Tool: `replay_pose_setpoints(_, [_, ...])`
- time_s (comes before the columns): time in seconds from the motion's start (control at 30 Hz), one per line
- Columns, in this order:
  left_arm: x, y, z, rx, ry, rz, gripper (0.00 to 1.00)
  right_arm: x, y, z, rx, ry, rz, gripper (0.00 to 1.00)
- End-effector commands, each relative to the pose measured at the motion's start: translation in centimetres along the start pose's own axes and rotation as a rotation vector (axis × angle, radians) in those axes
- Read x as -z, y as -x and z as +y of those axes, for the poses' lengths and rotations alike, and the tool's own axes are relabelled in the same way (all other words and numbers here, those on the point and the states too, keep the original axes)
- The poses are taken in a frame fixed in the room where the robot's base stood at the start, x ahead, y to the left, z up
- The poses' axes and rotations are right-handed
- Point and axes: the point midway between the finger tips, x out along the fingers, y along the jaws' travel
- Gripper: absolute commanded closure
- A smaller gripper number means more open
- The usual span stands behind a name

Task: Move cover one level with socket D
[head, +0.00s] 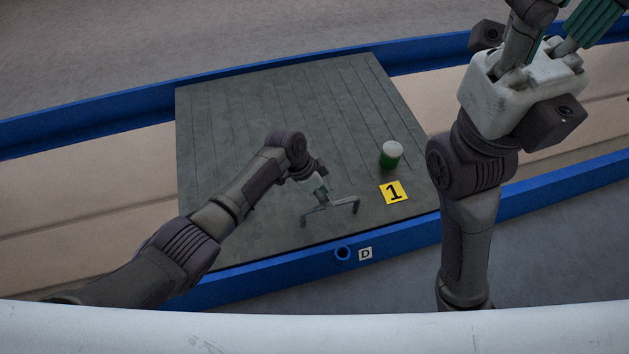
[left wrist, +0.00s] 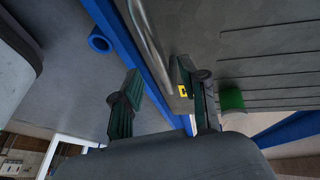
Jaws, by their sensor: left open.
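Cover one is the dark grey grooved plate (head: 240,125) with a yellow label 1 (head: 393,192) near its front right. A metal bar handle (head: 344,202) stands near its front edge and shows in the left wrist view (left wrist: 147,40). Socket D is a blue ring (head: 342,253) on the near blue rail, beside the D tag (head: 365,254); it also shows in the left wrist view (left wrist: 99,41). My left gripper (head: 321,190) is open at the handle, which runs between its fingers (left wrist: 160,90) in the left wrist view. I cannot tell whether they touch. My right gripper (head: 566,38) is raised at top right, cut off.
A green cylinder with a pale top (head: 391,154) stands on the cover behind the label. Blue rails (head: 545,197) run along both long sides of the bed. Beige bed surface (head: 85,190) is open left and right of the cover.

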Motion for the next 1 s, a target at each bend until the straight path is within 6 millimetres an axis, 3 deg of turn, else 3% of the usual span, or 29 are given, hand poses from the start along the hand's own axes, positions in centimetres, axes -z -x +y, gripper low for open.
replay_pose_setpoints(0.2, [0.0, 4.9, -0.1, 0.003, -0.002, 0.001, 0.57, 0.0, 0.0, 0.0, -0.001, 0.0, 0.001, 0.57])
replay_pose_setpoints(0.43, [0.0, 8.6, -0.1, 0.002, 0.0, 0.0, 0.57, 0.0, 0.0, 0.0, -0.001, 0.0, 0.001, 0.57])
replay_pose_setpoints(0.6, [0.0, 9.5, 0.0, 0.0, 0.0, 0.0, 0.57, 0.0, 0.0, 0.0, -0.001, 0.0, 0.001, 0.57])
replay_pose_setpoints(1.0, [0.0, 9.6, 0.0, 0.0, 0.0, 0.0, 0.57, 0.0, 0.0, 0.0, -0.001, -0.001, 0.001, 0.57])
